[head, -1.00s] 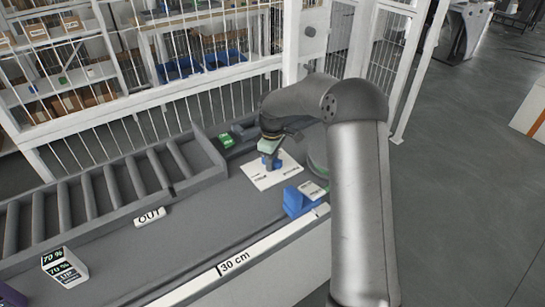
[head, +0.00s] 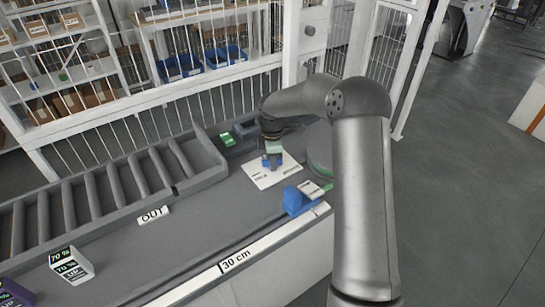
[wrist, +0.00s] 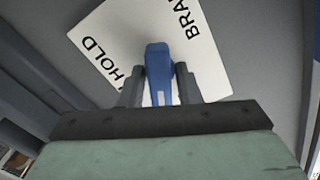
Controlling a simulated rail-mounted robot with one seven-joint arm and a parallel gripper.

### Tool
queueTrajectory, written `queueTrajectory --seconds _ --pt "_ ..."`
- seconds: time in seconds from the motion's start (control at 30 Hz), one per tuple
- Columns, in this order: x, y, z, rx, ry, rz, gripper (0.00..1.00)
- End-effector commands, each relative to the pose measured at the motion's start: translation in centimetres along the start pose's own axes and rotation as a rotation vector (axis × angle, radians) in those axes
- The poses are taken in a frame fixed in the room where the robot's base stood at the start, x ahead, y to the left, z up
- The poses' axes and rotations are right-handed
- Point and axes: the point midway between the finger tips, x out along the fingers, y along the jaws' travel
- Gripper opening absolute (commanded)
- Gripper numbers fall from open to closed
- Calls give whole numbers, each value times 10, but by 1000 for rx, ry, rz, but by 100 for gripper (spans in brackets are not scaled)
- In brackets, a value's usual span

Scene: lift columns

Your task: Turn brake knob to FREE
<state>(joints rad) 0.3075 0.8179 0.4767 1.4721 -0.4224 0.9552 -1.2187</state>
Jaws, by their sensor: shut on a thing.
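The blue brake knob (wrist: 158,62) stands on a white label plate (wrist: 112,28). In the wrist view HOLD is legible at the plate's left and part of BRAKE at its upper right; no FREE mark is visible there. The knob points along the picture's vertical, with a white stripe at its near end. My gripper (wrist: 157,82) is shut on the knob, one finger on each side.
A blue block (head: 298,200) with a white label stands right of the plate. A green item (head: 227,139) lies behind it. A roller section (head: 120,185), an OUT sign (head: 153,215) and a white box (head: 72,265) are on the left. A mesh fence stands behind.

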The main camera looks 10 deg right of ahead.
Motion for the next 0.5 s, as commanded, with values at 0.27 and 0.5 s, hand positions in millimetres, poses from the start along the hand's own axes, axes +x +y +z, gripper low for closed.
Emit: queueTrajectory --seconds 0.27,0.5 --pt "-1 0 0 -27 0 0 18" --pt "-2 0 0 -255 1 0 18"
